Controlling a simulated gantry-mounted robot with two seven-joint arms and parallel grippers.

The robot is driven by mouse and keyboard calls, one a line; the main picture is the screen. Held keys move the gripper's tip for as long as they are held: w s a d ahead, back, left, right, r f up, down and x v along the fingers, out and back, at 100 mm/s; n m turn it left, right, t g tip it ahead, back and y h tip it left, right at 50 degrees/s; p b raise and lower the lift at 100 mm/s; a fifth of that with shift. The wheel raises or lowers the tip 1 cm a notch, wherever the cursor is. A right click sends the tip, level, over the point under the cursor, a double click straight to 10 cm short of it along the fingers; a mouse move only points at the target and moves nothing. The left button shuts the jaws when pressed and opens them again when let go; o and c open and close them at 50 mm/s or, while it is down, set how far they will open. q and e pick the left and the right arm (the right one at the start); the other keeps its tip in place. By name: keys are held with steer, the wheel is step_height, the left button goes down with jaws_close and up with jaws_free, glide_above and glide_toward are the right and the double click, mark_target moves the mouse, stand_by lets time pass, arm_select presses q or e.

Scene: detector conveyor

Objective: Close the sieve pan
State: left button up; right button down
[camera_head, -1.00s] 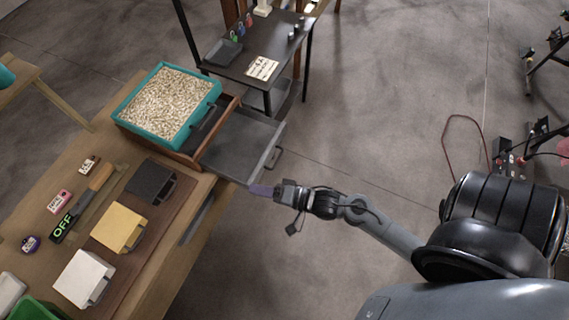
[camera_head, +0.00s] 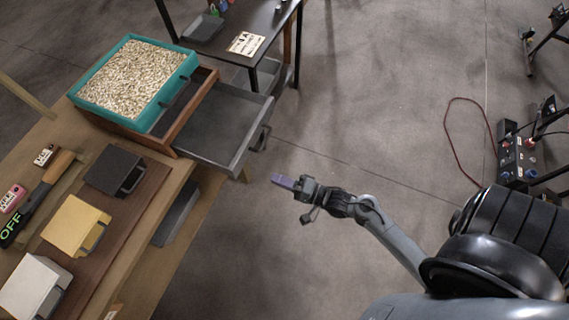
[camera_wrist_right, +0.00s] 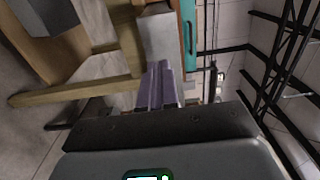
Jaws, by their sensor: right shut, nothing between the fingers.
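The sieve pan (camera_head: 215,125) is a grey drawer-like tray pulled out to the right from under the teal sieve (camera_head: 103,68), which is full of pale pellets. A dark handle (camera_head: 261,137) is on the pan's outer end. In the right wrist view the pan's grey end (camera_wrist_right: 160,38) and the teal sieve edge (camera_wrist_right: 187,25) show beyond the fingers. My right gripper (camera_head: 279,180) is shut and empty, in the air to the lower right of the handle and apart from it. Its purple fingers (camera_wrist_right: 158,84) lie together. My left gripper is not in view.
A black table (camera_head: 262,38) stands behind. Open floor lies right of the bench.

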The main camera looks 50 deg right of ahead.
mark_target(240, 164)
steer(key=x, duration=1)
steer(key=shift+w, duration=0.25)
steer(key=shift+w, duration=0.15)
